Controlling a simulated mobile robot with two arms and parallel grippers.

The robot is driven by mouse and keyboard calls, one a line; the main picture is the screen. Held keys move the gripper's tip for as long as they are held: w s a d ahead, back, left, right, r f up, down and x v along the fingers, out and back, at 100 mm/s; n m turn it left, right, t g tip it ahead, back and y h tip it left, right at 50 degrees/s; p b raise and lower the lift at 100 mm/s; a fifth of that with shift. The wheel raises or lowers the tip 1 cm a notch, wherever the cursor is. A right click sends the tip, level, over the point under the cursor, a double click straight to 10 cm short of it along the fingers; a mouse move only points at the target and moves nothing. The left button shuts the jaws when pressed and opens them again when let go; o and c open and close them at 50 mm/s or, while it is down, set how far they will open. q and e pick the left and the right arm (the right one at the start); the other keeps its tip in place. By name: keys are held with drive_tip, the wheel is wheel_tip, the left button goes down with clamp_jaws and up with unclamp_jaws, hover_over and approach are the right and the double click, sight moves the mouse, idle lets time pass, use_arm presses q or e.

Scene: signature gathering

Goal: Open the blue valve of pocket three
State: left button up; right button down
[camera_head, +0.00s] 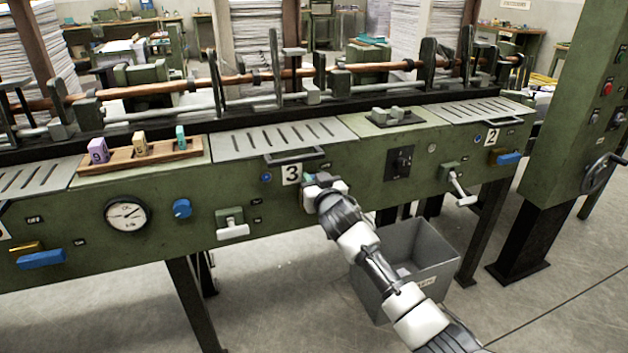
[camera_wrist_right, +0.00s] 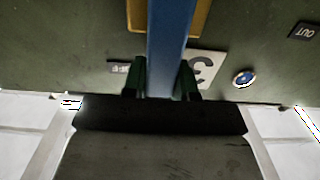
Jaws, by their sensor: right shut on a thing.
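The blue valve handle (camera_wrist_right: 172,35) of pocket three shows in the right wrist view as a long blue bar over a brass-coloured body (camera_wrist_right: 199,14). My right gripper (camera_wrist_right: 161,82) is shut on this bar, with one dark green finger on each side. In the head view my right gripper (camera_head: 318,182) is at the green front panel, just right of and below the "3" plate (camera_head: 291,175). There the gripper mostly hides the valve. The "3" plate also shows in the right wrist view (camera_wrist_right: 207,68). My left gripper is not in view.
Other blue valves are at the far left (camera_head: 41,259) and by pocket two (camera_head: 508,158). A white-handled lever (camera_head: 232,231) and another lever (camera_head: 461,190) stick out from the panel. A grey bin (camera_head: 432,248) stands on the floor below my right arm.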

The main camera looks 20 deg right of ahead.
drive_tip(key=shift+d+m, duration=0.15)
drive_tip(key=shift+m, duration=0.15)
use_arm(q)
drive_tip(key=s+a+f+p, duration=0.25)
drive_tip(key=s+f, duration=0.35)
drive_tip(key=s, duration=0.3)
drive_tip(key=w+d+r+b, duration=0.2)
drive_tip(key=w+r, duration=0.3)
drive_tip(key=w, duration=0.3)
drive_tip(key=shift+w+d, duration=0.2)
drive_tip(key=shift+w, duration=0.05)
use_arm(e)
drive_tip(key=d+f+m, duration=0.6)
drive_tip(key=f+m, duration=0.1)
drive_tip(key=m, duration=1)
drive_tip(key=shift+d+m, duration=0.3)
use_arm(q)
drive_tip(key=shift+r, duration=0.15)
use_arm(e)
drive_tip(key=c, duration=0.9)
unclamp_jaws()
